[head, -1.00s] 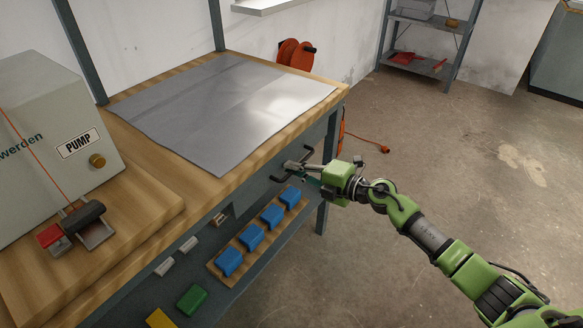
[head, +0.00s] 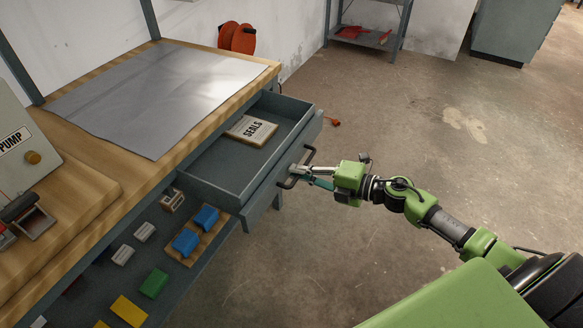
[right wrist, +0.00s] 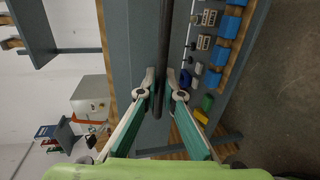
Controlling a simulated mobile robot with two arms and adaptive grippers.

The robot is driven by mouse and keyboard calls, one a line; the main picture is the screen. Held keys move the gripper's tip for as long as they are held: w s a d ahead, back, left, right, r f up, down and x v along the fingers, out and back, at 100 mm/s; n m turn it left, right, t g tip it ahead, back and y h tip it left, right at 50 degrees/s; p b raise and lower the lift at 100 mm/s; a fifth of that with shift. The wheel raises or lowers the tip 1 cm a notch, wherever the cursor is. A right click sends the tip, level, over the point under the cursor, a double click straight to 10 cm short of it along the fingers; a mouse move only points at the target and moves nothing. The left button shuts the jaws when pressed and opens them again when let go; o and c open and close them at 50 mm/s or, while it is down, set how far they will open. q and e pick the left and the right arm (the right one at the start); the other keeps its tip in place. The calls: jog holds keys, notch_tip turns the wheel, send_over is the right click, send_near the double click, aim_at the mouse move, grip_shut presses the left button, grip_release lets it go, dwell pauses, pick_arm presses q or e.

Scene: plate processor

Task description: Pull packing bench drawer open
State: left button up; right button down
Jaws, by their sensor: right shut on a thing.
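The packing bench drawer (head: 215,180) is a grey tray that stands well out from under the wooden bench top (head: 95,165) in the head view. In the right wrist view, the fingers of the right gripper (right wrist: 161,92) close around the dark vertical bar of the handle (right wrist: 164,45). My left gripper is not in view.
A lower shelf holds blue blocks (head: 186,242), a green block (head: 154,283) and a yellow block (head: 128,310). A grey metal sheet (head: 150,95) lies on the bench top. The concrete floor (head: 400,120) to the right is open.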

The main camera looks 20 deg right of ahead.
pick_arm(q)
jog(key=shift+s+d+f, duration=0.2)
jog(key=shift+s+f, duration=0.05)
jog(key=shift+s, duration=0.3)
pick_arm(e)
jog(key=shift+v, duration=0.75)
jog(key=shift+f, duration=0.15)
jog(key=c, duration=2.5)
grip_release()
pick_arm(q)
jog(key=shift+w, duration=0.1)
pick_arm(e)
jog(key=v, duration=1.2)
jog(key=shift+f, duration=0.1)
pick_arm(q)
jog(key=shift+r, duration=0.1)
